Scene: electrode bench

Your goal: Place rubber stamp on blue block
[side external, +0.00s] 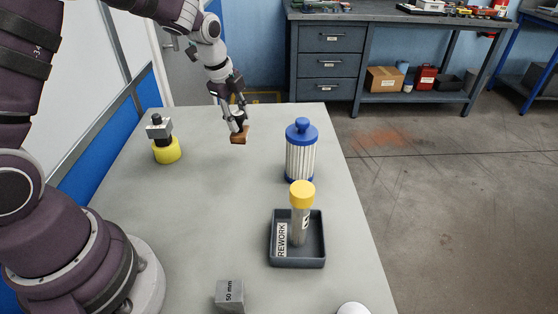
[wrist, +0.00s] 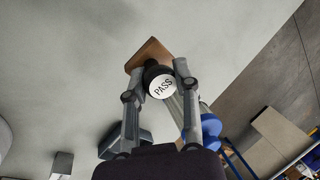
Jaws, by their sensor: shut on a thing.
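The rubber stamp (side external: 239,137) has a brown wooden base and a dark handle. In the wrist view, the stamp (wrist: 148,53) shows a white round top marked PASS. My gripper (side external: 238,121) is shut on the stamp's handle, and its fingers (wrist: 159,80) sit on either side of it. The stamp hangs base down over the far part of the table. I cannot tell how far above the table it is. I see no plain blue block in either view; a grey block marked 50 mm (side external: 229,294) stands at the near edge.
A white pleated cartridge with blue ends (side external: 300,160) stands right of the stamp. In front of it, a dark tray marked REWORK (side external: 285,262) holds a yellow-capped tube (side external: 301,205). A yellow-based item (side external: 167,153) stands at left. The table (side external: 200,205) between is clear.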

